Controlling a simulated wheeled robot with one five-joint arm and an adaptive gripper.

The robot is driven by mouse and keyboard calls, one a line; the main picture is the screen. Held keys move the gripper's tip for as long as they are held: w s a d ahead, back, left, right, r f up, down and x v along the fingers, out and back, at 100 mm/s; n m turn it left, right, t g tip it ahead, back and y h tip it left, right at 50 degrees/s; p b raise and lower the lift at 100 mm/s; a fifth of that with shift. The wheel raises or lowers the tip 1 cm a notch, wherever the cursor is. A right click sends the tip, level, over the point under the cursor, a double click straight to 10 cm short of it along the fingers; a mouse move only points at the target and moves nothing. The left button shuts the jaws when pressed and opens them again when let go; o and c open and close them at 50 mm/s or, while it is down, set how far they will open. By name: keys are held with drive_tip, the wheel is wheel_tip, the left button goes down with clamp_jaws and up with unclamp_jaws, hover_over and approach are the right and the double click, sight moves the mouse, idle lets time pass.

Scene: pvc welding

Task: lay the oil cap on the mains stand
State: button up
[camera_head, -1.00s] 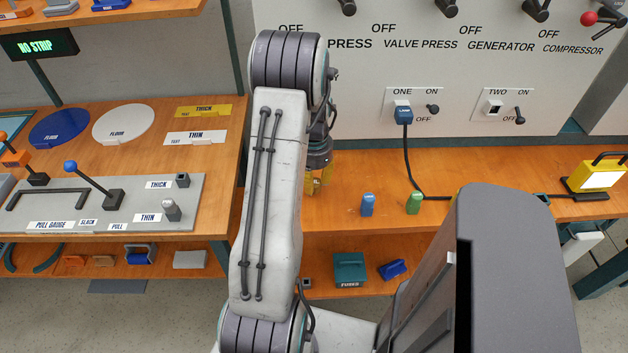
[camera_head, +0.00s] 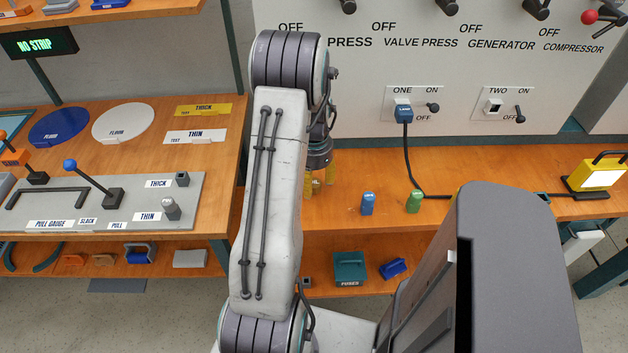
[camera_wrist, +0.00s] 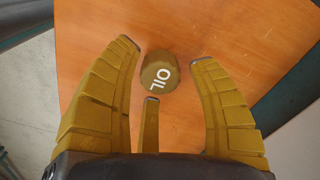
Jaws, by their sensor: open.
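The oil cap (camera_wrist: 159,72) is a small olive-brown cap with white OIL lettering. In the wrist view it is on an orange wooden surface (camera_wrist: 215,30), just beyond the middle finger's tip and between the two outer fingertips. My gripper (camera_wrist: 168,50) is open, with visible gaps between its yellow fingers and the cap. In the head view my gripper (camera_head: 318,182) is low over the left end of the wooden bench (camera_head: 480,209) below the mains switch panel (camera_head: 360,75). The cap is hidden there behind my arm and fingers.
A blue block (camera_head: 368,204) and a green block (camera_head: 413,202) stand on the bench right of my gripper. A black cable (camera_head: 408,160) hangs from socket ONE to the bench. A yellow lamp (camera_head: 597,174) stands at the right. The pull-gauge bench (camera_head: 225,150) is at the left.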

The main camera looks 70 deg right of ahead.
sight(314, 182)
wheel_tip(314, 182, up, 12)
drive_tip(key=shift+r, duration=0.2)
idle(0.4)
drive_tip(key=w+a+r+n+t+h, duration=0.1)
drive_tip(key=w+a+r+n, duration=0.4)
drive_tip(key=w+a, duration=0.45)
drive_tip(key=w+a+r+n, duration=0.3)
drive_tip(key=w+a+n, duration=0.45)
drive_tip(key=a, duration=0.35)
drive_tip(key=s+a+n+t+y, duration=0.1)
drive_tip(key=s+a+n, duration=0.3)
drive_tip(key=a+n, duration=0.8)
drive_tip(key=a+t, duration=0.1)
drive_tip(key=a, duration=0.8)
drive_tip(key=shift+t, duration=0.3)
